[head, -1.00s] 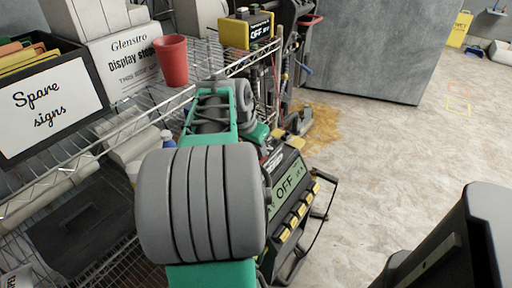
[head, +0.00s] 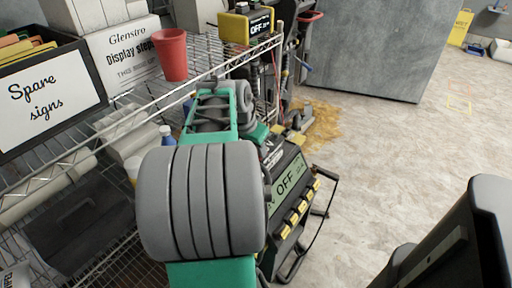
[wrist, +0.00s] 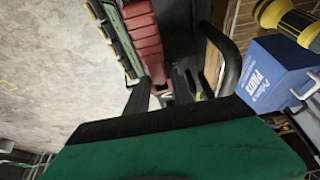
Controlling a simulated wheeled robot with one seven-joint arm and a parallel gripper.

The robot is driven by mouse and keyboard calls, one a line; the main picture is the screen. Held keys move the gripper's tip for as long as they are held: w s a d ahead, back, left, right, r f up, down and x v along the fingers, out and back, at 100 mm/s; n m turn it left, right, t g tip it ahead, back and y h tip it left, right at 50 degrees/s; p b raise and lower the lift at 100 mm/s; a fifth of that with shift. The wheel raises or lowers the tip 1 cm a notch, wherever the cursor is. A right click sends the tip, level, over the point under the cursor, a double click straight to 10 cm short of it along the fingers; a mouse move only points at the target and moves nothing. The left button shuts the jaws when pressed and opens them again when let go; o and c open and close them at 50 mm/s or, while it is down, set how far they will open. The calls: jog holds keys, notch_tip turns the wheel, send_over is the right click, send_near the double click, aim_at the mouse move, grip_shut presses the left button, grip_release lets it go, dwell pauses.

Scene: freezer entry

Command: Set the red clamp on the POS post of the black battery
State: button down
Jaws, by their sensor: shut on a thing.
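In the wrist view, my gripper (wrist: 164,88) has its two dark fingers closed on a ribbed red piece, which I take to be the red clamp (wrist: 145,38). The clamp extends away from the fingertips beside a dark surface. In the head view, my green and grey arm covers the gripper and the clamp. I cannot make out the black battery or its POS post for certain in either view.
A wire shelf (head: 120,130) holds a red cup (head: 172,54), a Spare signs box (head: 52,98) and a yellow OFF device (head: 247,26). A blue parts box (wrist: 272,72) is near the gripper.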

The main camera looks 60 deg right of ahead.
jog(key=shift+f+b, duration=0.3)
jog(key=shift+f, duration=0.1)
jog(key=c, duration=1)
grip_release()
jog(key=shift+r, duration=0.1)
jog(key=p+v, duration=0.2)
jog(key=v, duration=0.5)
jog(key=shift+a+r, duration=0.15)
jog(key=shift+r, duration=0.15)
